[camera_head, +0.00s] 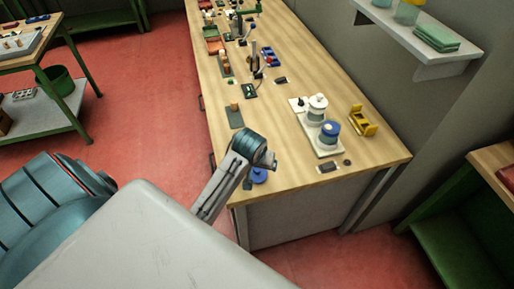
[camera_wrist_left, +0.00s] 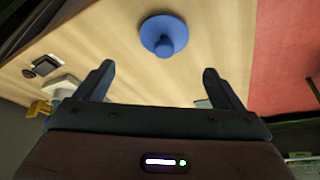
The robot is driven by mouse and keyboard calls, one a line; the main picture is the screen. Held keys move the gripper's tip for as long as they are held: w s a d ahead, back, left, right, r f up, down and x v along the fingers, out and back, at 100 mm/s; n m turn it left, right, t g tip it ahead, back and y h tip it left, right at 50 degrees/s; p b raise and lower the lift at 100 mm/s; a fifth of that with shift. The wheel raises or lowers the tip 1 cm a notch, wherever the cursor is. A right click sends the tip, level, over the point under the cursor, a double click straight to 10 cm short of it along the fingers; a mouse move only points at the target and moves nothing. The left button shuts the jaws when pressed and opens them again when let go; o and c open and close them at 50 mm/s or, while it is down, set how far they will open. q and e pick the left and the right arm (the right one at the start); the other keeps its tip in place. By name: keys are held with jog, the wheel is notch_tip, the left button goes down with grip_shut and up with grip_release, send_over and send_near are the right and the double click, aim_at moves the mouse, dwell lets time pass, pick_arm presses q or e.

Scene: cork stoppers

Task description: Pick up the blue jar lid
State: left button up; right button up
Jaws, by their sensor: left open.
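The blue jar lid (camera_wrist_left: 164,36), a round disc with a knob, lies on the wooden table top, ahead of my open fingers in the left wrist view. In the head view the lid (camera_head: 260,176) shows near the table's front left corner, partly hidden by my left arm. My left gripper (camera_wrist_left: 158,72) is open and empty, with the lid beyond its fingertips and apart from them. In the head view my wrist mostly hides this gripper. My right gripper is not in view.
A white tray (camera_head: 322,152) holds a white-topped jar (camera_head: 317,102) and a blue-topped jar (camera_head: 330,129). A yellow holder (camera_head: 362,121) stands to their right. A dark mat (camera_head: 235,117) lies beyond my arm. The table edge is close to the lid.

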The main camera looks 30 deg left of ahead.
aim_at(257, 170)
pick_arm(q)
jog(key=shift+x, duration=1.25)
jog(key=shift+f+p, duration=0.3)
jog(key=shift+p, duration=0.25)
jog(key=x, duration=0.1)
jog(key=p+x, duration=0.1)
jog(key=x, duration=0.1)
jog(key=shift+s+a+f+p, duration=0.2)
jog(key=shift+f+p, duration=0.05)
jog(key=shift+p, duration=0.1)
jog(key=shift+w+f, duration=0.2)
jog(key=shift+f, duration=0.4)
jog(key=c, duration=0.9)
jog(key=shift+c, duration=0.8)
